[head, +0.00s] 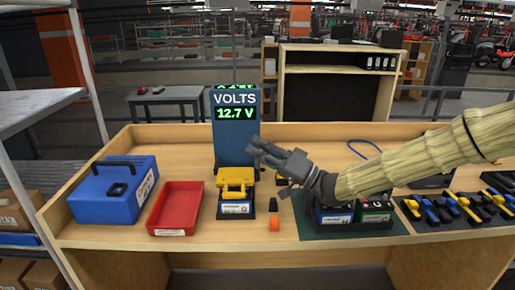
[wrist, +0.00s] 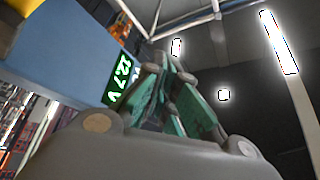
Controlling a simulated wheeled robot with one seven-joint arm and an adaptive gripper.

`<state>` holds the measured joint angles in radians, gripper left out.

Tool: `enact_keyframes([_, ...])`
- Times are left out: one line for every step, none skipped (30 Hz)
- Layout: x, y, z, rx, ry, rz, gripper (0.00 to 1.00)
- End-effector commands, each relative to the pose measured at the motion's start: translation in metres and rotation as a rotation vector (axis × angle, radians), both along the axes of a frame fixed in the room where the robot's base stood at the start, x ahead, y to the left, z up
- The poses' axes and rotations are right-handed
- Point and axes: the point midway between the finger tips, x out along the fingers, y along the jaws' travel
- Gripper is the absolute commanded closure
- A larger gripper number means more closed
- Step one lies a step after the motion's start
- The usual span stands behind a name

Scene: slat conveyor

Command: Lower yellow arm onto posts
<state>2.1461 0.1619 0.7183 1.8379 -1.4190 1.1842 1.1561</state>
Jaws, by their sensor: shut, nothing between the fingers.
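The yellow arm (head: 236,178) sits level over a small battery with a white label (head: 236,208), in front of the blue meter stand. Whether it touches the posts is too small to tell, and the posts are hidden. My gripper (head: 256,150) is shut and empty, in front of the blue meter (head: 233,150), above and to the right of the yellow arm. The meter display reads 12.7 V.
A blue box (head: 105,200) and a red tray (head: 172,212) stand left of the battery. More batteries (head: 375,218) stand on a green mat below my arm. Clamps in a dark holder (head: 450,208) lie at right.

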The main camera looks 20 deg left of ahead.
Motion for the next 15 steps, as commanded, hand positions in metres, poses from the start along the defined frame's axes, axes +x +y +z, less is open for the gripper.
enact_keyframes([0.0, -0.003, -0.001, 0.0, 0.0, -0.001, 1.0])
enact_keyframes([0.0, -0.006, -0.002, 0.0, 0.0, -0.001, 1.0])
enact_keyframes([0.001, -0.01, -0.004, -0.001, 0.001, -0.002, 1.0])
enact_keyframes([0.001, -0.014, -0.005, -0.001, 0.002, -0.002, 1.0])
enact_keyframes([0.001, -0.018, -0.007, 0.001, 0.001, -0.002, 1.0])
enact_keyframes([0.001, -0.024, -0.009, 0.001, 0.001, -0.002, 1.0])
enact_keyframes([0.001, -0.029, -0.011, 0.001, 0.001, -0.002, 1.0])
enact_keyframes([0.002, -0.035, -0.01, 0.0, 0.0, -0.003, 1.0])
enact_keyframes([0.001, -0.042, -0.01, 0.0, 0.0, -0.003, 1.0])
enact_keyframes([0.001, -0.048, -0.009, 0.001, 0.001, -0.002, 1.0])
enact_keyframes([0.001, -0.054, -0.009, 0.002, 0.0, -0.002, 1.0])
enact_keyframes([0.001, -0.061, -0.009, 0.001, 0.0, -0.002, 1.0])
enact_keyframes([0.002, -0.067, -0.009, 0.001, -0.001, -0.003, 1.0])
enact_keyframes([0.002, -0.072, -0.009, 0.001, -0.001, -0.003, 1.0])
enact_keyframes([0.001, -0.08, -0.009, 0.001, 0.0, -0.002, 1.0])
